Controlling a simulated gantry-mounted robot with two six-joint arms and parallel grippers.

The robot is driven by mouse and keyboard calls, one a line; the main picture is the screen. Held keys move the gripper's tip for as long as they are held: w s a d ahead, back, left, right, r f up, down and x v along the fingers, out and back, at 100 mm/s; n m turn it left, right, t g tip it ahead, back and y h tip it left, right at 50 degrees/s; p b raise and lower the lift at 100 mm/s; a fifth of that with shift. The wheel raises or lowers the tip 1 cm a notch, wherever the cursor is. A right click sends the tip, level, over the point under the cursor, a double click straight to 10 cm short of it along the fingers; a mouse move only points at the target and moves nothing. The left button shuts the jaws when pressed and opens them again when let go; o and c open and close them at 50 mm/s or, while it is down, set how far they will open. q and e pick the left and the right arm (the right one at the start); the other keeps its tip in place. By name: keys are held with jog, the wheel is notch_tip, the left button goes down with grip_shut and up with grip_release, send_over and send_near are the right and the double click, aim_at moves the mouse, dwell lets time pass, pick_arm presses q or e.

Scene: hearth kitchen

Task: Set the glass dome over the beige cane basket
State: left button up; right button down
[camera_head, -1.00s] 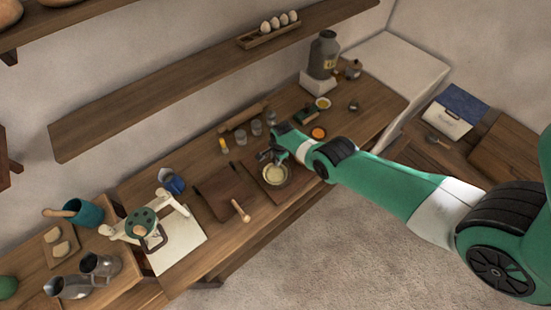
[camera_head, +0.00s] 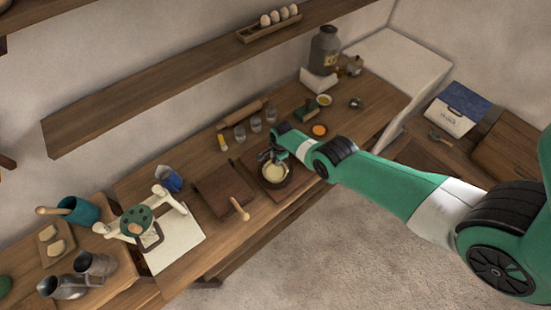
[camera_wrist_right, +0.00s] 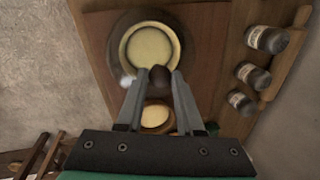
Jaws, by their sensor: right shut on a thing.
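The beige cane basket (camera_head: 274,174) sits on a brown board at mid-counter, its pale top showing below my right gripper (camera_head: 268,155). In the right wrist view, the basket (camera_wrist_right: 150,46) is a cream disc inside a greyish ring. My right gripper (camera_wrist_right: 156,76) is shut on the dark knob of the glass dome (camera_wrist_right: 160,78). The clear glass is hard to make out; it appears to be over the basket. I cannot tell whether its rim touches the board. My left gripper is not in view.
Several small jars (camera_head: 255,125) and a rolling pin (camera_head: 242,115) lie behind the basket. An orange-filled bowl (camera_head: 319,130) is to the right. A dark brown board (camera_head: 223,189) and a wooden-handled tool (camera_head: 239,208) are to the left. A grey can (camera_head: 324,52) stands at the back right.

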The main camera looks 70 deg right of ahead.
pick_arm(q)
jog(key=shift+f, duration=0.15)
pick_arm(e)
jog(key=shift+f, duration=0.1)
jog(key=shift+c, duration=2.3)
grip_release()
